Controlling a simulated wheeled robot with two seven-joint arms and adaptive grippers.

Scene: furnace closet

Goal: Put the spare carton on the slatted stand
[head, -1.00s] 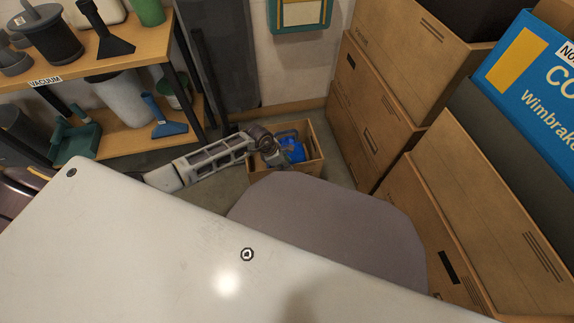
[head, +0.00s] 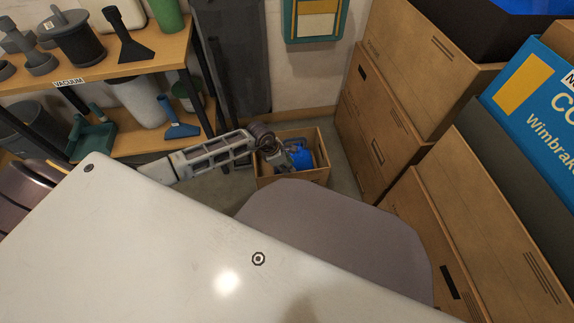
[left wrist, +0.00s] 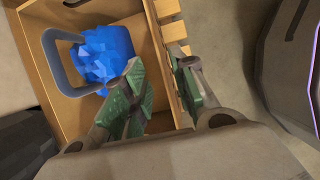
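A small open tan box (head: 292,183), probably the spare carton, stands on the floor beyond my white body top. A faceted blue lump and a grey loop handle show inside it in the left wrist view (left wrist: 105,55). My left gripper (head: 278,160) reaches in over the box's left part. In the left wrist view its green-padded fingers (left wrist: 160,72) are apart, one over the inside and one by the slatted strip (left wrist: 178,45) along the box's side. Contact with the wall is unclear. I cannot make out a separate slatted stand. My right gripper is out of view.
A wooden shelf (head: 130,65) with vacuum parts stands at the left. Large stacked cardboard boxes (head: 385,125) close off the right side. A dark upright panel (head: 232,55) leans by the back wall. A little bare floor (head: 345,180) shows right of the small box.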

